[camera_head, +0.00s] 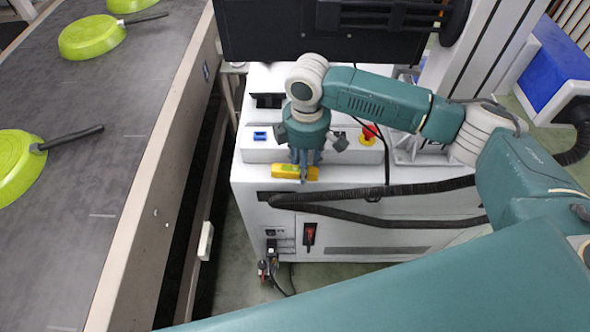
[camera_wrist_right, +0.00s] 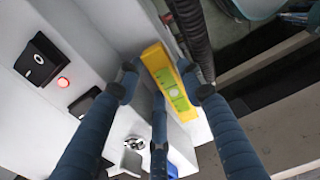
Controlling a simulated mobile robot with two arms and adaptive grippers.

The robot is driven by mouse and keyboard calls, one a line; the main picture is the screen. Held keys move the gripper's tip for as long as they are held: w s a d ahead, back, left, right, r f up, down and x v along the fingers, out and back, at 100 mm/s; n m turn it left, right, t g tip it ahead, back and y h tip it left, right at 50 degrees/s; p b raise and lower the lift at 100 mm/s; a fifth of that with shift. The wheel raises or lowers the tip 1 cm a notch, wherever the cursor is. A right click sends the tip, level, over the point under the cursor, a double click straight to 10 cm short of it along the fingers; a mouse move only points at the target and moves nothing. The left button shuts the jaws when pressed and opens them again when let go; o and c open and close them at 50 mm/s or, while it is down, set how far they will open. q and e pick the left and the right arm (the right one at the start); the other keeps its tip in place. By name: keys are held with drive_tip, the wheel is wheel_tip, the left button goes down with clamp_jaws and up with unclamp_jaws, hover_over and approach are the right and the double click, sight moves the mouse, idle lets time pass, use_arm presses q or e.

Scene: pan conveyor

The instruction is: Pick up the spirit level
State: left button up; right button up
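The yellow spirit level (camera_head: 287,171) lies near the front edge of the white cabinet top in the head view. In the right wrist view the level (camera_wrist_right: 170,85) shows its green vial and lies between the blue fingers. My right gripper (camera_head: 305,165) points down right over the level, with one finger in front of it. In the right wrist view my right gripper (camera_wrist_right: 163,80) has its fingers spread on both sides of the level. A small gap shows at the left fingertip; the right one is close to the level, contact unclear. My left gripper is not in view.
A red-and-yellow emergency button (camera_head: 369,134) and a small blue item (camera_head: 260,136) are on the cabinet (camera_head: 262,182). Black hoses cross its front. A conveyor (camera_head: 110,170) with green pans (camera_head: 92,37) runs along the left. A dark monitor stands behind.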

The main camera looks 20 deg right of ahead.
drive_tip(key=shift+f, duration=0.2)
drive_tip(key=c, duration=0.9)
drive_tip(key=shift+o, duration=0.2)
drive_tip(key=shift+r, duration=0.15)
